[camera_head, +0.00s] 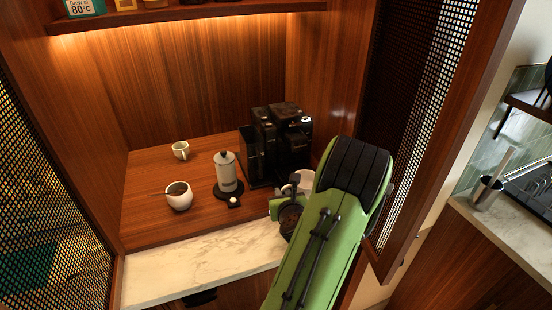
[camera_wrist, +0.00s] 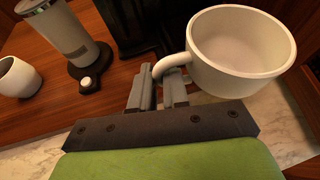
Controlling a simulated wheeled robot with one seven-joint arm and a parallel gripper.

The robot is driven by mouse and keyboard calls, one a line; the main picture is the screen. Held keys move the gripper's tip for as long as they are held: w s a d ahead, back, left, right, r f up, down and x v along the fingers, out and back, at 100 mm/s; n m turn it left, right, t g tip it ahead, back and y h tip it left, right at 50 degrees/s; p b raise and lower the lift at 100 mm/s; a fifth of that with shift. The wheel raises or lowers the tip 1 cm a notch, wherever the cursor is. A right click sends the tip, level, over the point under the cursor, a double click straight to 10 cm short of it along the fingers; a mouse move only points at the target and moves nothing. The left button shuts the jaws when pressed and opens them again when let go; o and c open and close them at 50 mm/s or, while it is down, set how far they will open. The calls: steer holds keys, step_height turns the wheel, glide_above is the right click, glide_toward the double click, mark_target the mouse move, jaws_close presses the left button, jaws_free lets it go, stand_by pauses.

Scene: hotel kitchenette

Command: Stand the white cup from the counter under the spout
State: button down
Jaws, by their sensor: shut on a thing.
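The white cup (camera_wrist: 240,75) is large in the wrist view, with its open mouth up and its inside empty. My gripper (camera_wrist: 158,92) is shut on the cup's handle, at the cup's left side. In the head view the cup (camera_head: 303,178) shows only in part, behind my green arm and in front of the black coffee machine (camera_head: 268,140). The machine stands at the back right of the wooden niche. Its dark body also shows in the wrist view (camera_wrist: 140,22). I cannot make out its spout clearly in either view.
A white canister on a dark base (camera_head: 227,172) stands left of the machine. A round white cup with brown contents (camera_head: 179,197) and a small pale cup (camera_head: 181,150) stand farther left. The marble front edge (camera_head: 200,266) is clear. A perforated door (camera_head: 405,130) stands open at right.

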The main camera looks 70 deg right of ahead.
steer(key=w+d+p, duration=0.2)
steer(key=d+p, duration=0.1)
steer(key=w+d+p, duration=0.2)
steer(key=d+p, duration=0.1)
steer(key=d, duration=0.1)
steer(key=w+d+p, duration=0.2)
steer(key=d+p, duration=0.1)
steer(key=shift+w+d+r, duration=0.15)
steer(key=shift+d+r, duration=0.1)
steer(key=shift+d+f+b, duration=0.2)
steer(key=shift+f+b, duration=0.6)
steer(key=shift+f, duration=0.45)
steer(key=shift+a+r, duration=0.1)
steer(key=shift+r, duration=0.05)
steer(key=c, duration=1.4)
jaws_free()
